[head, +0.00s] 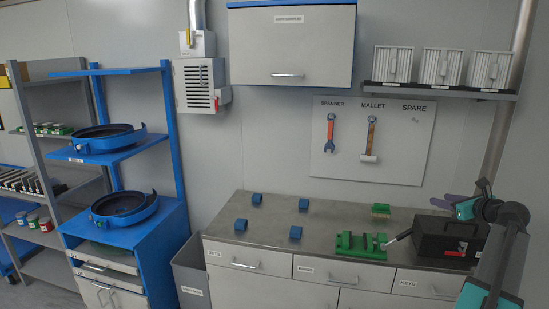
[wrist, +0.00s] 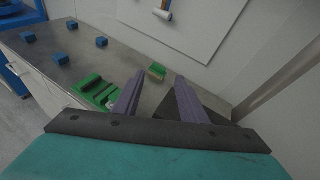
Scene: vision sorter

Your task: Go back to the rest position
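My gripper (head: 460,196) is at the right of the head view, raised above the black box at the bench's right end. In the wrist view my gripper (wrist: 159,80) shows two purple fingers standing well apart, with nothing between them. The fingers point over the workbench toward the back wall, clear of the bench top. The teal gripper body fills the bottom of the wrist view.
The grey bench (head: 330,222) carries several blue blocks (head: 295,232), a green fixture (head: 360,245), a small green-and-yellow item (head: 381,210) and a black box (head: 432,238). A tool board (head: 400,170) hangs behind. A pipe (head: 500,130) stands at right. The bench's middle is partly clear.

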